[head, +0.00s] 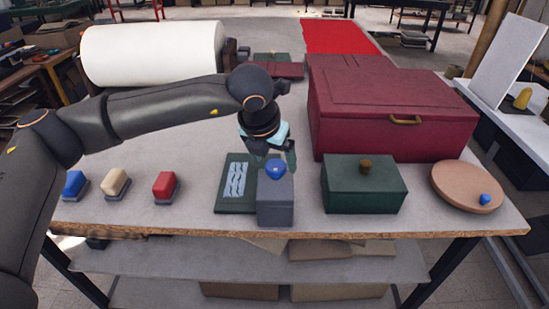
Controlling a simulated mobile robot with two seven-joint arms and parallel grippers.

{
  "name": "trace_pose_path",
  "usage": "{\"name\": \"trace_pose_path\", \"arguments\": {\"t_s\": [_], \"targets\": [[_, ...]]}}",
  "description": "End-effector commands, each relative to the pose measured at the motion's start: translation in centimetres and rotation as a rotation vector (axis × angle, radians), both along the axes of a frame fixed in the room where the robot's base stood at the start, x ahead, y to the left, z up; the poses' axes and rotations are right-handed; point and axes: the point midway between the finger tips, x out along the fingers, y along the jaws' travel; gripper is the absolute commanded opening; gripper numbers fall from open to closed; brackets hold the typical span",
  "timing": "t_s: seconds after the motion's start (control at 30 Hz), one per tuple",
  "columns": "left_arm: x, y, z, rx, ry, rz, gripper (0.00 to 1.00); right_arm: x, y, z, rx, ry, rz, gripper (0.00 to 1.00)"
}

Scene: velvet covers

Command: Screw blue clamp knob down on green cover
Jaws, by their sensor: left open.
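A blue clamp knob (275,169) sits on top of a grey clamp block (275,205) near the table's front edge. A flat green cover (228,200) with a pale blue streaked pattern lies just left of the block; the block hides its right edge, and I cannot tell whether the clamp presses on it. My left gripper (275,155) points down directly above the knob, with its fingers apart. Whether the fingertips touch the knob cannot be told. My right gripper is not in view.
A green box (364,190) with a brass knob stands right of the clamp, before a large burgundy box (390,115). A round tan disc (455,190) bears a small blue piece. Blue, cream and red blocks (165,186) stand left. A white roll (152,53) lies behind.

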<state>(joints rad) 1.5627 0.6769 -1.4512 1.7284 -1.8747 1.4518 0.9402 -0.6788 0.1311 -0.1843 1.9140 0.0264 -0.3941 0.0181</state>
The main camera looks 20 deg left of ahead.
Motion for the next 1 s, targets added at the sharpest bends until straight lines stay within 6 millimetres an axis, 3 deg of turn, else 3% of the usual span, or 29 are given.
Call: {"name": "trace_pose_path", "arguments": {"t_s": [0.13,0.43,1.0], "targets": [[0.4,-0.05,-1.01,0.0,0.0,-0.001,0.88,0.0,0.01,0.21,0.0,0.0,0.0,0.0],[0.51,-0.07,-1.26,-0.001,-0.001,-0.001,0.88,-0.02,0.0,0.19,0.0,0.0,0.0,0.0],[0.49,-0.04,-1.21,0.0,-0.001,0.0,0.25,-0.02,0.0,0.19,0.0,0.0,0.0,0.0]]}}
